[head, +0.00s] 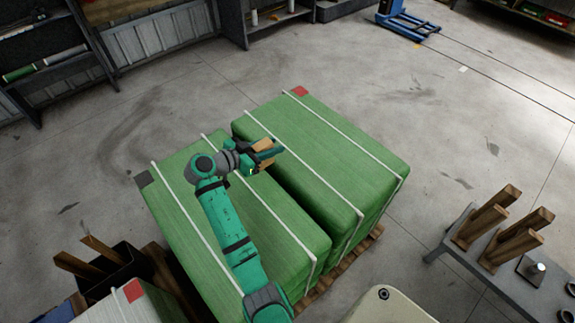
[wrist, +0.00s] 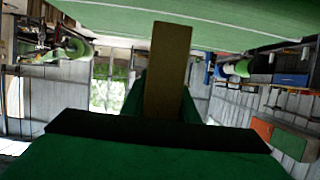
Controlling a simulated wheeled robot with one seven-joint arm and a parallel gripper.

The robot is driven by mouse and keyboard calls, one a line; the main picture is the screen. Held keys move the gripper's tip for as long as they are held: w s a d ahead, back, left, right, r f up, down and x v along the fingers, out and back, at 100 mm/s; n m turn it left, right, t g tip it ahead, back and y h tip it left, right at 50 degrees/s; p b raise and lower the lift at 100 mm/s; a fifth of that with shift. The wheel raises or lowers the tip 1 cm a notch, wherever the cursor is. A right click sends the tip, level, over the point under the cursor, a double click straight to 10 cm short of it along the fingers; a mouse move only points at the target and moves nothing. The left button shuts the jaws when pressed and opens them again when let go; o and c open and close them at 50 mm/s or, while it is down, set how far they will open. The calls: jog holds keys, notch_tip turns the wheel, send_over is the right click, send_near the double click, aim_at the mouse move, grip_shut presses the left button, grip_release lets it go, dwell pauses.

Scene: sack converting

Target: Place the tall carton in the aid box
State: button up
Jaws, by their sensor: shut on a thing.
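My gripper (head: 266,156) is above the green bales near the middle of the head view. It is shut on a tan-brown tall carton (head: 264,145), which shows as a small block between the fingers. In the wrist view the carton (wrist: 167,70) stands out as a long brown bar beyond the dark green gripper parts; its held end is hidden. I cannot make out the aid box in either view.
Two large green strapped bales (head: 310,150) (head: 190,190) sit side by side on a wooden pallet (head: 335,270) under my arm. A grey table (head: 465,262) with wooden posts stands at right. Dark shelving (head: 50,60) is at upper left. Open concrete floor lies behind and right.

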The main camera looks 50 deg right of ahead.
jog(key=s+d+f, duration=0.1)
jog(key=f, duration=0.1)
jog(key=s+d+f, duration=0.1)
jog(key=s+f, duration=0.1)
jog(key=s+d+f, duration=0.1)
jog(key=d+f, duration=0.1)
jog(key=shift+s, duration=0.15)
jog(key=shift+s+d+f, duration=0.1)
jog(key=shift+f, duration=0.8)
jog(key=shift+s+d+f, duration=0.1)
jog(key=shift+f, duration=0.8)
jog(key=o, duration=0.6)
jog(key=shift+f, duration=0.15)
jog(key=o, duration=0.5)
jog(key=shift+c, duration=0.2)
